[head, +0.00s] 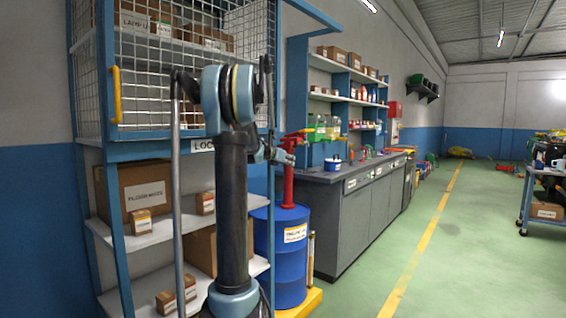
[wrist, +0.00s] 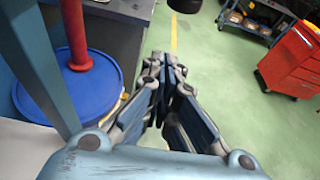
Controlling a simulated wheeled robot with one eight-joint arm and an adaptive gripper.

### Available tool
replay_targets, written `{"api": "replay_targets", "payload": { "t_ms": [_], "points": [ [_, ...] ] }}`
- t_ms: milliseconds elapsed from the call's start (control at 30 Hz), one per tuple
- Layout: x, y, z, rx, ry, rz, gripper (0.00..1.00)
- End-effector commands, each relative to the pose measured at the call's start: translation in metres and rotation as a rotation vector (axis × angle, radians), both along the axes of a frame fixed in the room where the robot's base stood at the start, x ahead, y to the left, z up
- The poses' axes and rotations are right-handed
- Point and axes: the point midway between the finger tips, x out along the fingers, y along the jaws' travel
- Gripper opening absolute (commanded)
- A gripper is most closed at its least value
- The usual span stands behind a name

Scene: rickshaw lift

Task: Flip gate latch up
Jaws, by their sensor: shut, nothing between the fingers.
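The mesh gate (head: 165,100) of the blue-framed locker stands at the left in the head view. A yellow handle (head: 116,95) is on its left side. I cannot make out a separate latch; my arm covers part of the mesh. My gripper (head: 284,157) is to the right of the locker, small in the head view, near the red pump on the blue drum. In the wrist view my gripper (wrist: 163,65) has its fingers together with nothing between them, pointing out over the green floor. The gate does not show in the wrist view.
A blue drum (head: 290,262) with a red pump (head: 289,185) stands beside the locker; its lid shows close at left in the wrist view. A grey workbench (head: 350,215) runs behind. A cart (head: 545,185) and a red tool chest (wrist: 295,60) stand farther off.

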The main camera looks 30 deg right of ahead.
Motion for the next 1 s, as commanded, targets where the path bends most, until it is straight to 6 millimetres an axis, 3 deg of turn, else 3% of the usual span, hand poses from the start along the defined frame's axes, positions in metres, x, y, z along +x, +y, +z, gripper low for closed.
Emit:
{"api": "replay_targets", "payload": {
  "t_ms": [100, 200, 433, 1000],
  "points": [
    [0.007, -0.019, -0.006, 0.0, 0.001, -0.003, 0.0],
    [0.006, -0.014, 0.012, 0.0, 0.001, 0.0, 0.0],
    [0.007, -0.014, 0.032, 0.0, 0.0, -0.001, 0.0],
    [0.006, -0.014, 0.036, -0.005, 0.012, -0.001, 0.0]
  ]
}}
